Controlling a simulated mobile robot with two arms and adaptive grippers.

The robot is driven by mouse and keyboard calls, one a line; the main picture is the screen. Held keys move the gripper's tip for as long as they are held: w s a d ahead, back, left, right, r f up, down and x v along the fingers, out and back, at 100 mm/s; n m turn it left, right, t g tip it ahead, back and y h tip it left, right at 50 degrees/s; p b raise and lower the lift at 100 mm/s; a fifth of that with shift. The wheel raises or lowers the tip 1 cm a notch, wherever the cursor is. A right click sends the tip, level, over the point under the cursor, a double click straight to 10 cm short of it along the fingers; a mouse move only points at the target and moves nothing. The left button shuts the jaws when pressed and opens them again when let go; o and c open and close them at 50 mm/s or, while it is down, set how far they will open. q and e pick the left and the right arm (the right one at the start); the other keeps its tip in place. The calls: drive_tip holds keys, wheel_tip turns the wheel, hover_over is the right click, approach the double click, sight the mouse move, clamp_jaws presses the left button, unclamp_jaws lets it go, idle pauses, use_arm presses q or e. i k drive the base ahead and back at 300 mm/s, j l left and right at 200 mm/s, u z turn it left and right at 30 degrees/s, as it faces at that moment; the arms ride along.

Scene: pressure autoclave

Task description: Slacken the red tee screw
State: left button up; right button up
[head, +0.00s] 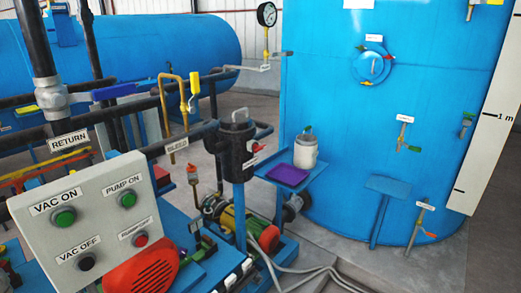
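Neither of my grippers is in view. A black lidded vessel (236,150) with a handle on top stands on a blue post in the middle. A small red part (257,147) shows at its right side, above a white label. Its shape is too small to make out, so I cannot tell whether it is the red tee screw. A red-orange fitting (192,171) stands on a pipe to the left of the vessel.
A grey control box (91,225) with pump and vacuum buttons fills the lower left. The large blue tank (330,110) stands behind at the right. A blue shelf holds a purple pad (287,174) and white jar (305,154). Pipes cross the left; cables lie on the floor.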

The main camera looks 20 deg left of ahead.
sight(256, 148)
drive_tip(key=i+u, duration=0.15)
drive_tip(key=i, duration=0.45)
drive_tip(key=i+l+u, duration=0.15)
drive_tip(key=i, duration=0.4)
